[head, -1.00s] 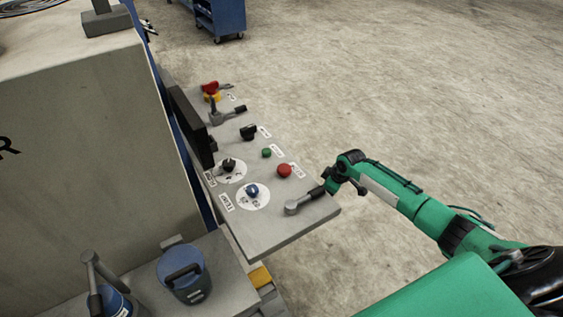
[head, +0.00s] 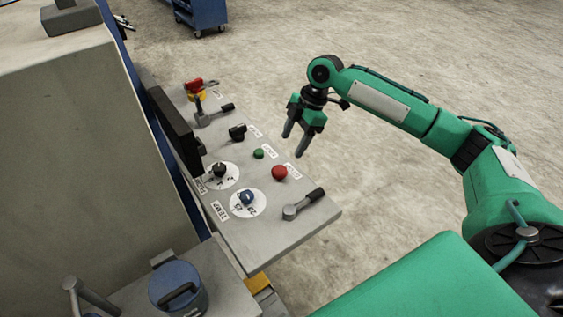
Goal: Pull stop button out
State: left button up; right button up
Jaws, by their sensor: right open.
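The control panel (head: 262,228) juts out from the machine in the head view. A red round button (head: 279,172) sits on it near the right edge, beside a small label. A red knob on a yellow base (head: 195,87) stands at the panel's far end; I cannot tell from the picture which of the two is the stop button. My right gripper (head: 295,142) is open and empty, fingers pointing down, above and to the right of the panel, apart from both. My left gripper is not in view.
A green button (head: 258,153), a black knob (head: 219,170), a blue knob (head: 246,197) and levers (head: 303,204) stand on the panel. A dark screen (head: 175,132) borders its left side. A blue lidded pot (head: 178,287) is at the front. Open floor lies right.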

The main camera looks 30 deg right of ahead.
aim_at(279, 169)
jog(key=p+x, duration=0.1)
jog(key=x, duration=0.8)
jog(key=shift+a+f, duration=0.1)
jog(key=shift+f, duration=0.1)
grip_shut()
jog(key=shift+r+p, duration=0.95)
jog(key=shift+p, duration=0.3)
jog(key=shift+w+f, duration=0.1)
jog(key=shift+w, duration=0.05)
grip_release()
